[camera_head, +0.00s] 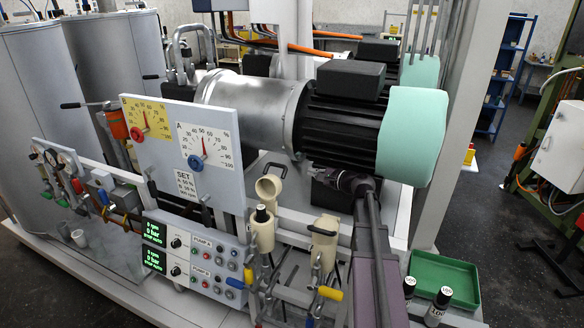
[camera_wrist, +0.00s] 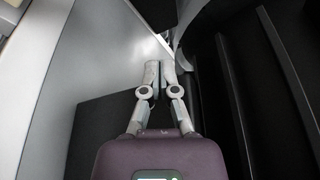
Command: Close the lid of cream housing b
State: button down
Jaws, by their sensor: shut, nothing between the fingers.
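Two cream housings stand at the front of the rig in the head view. The left cream housing (camera_head: 262,232) has its cream lid (camera_head: 268,187) raised, and a black-capped bottle top (camera_head: 260,213) shows at its mouth. The right cream housing (camera_head: 323,245) has a cream top that looks lowered. I cannot read which is b. My gripper (camera_wrist: 157,78) shows in the wrist view with its two grey fingers together and empty. Neither housing is recognisable in the wrist view.
A black-finned motor (camera_head: 345,120) with a mint end cover overhangs the right side. Gauge boards (camera_head: 205,150) and a pump control panel (camera_head: 195,262) stand left. Yellow and blue clamp handles sit below the housings. A green tray (camera_head: 442,278) and bottles are at right.

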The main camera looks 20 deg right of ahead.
jog(key=shift+w+d, duration=0.1)
jog(key=b+x, duration=0.2)
jog(key=x, duration=0.8)
jog(key=s+a+r+p, duration=0.1)
jog(key=s+a+p, duration=0.1)
jog(key=shift+s+a+r, duration=0.2)
jog(key=shift+s+r, duration=0.2)
jog(key=shift+a, duration=0.15)
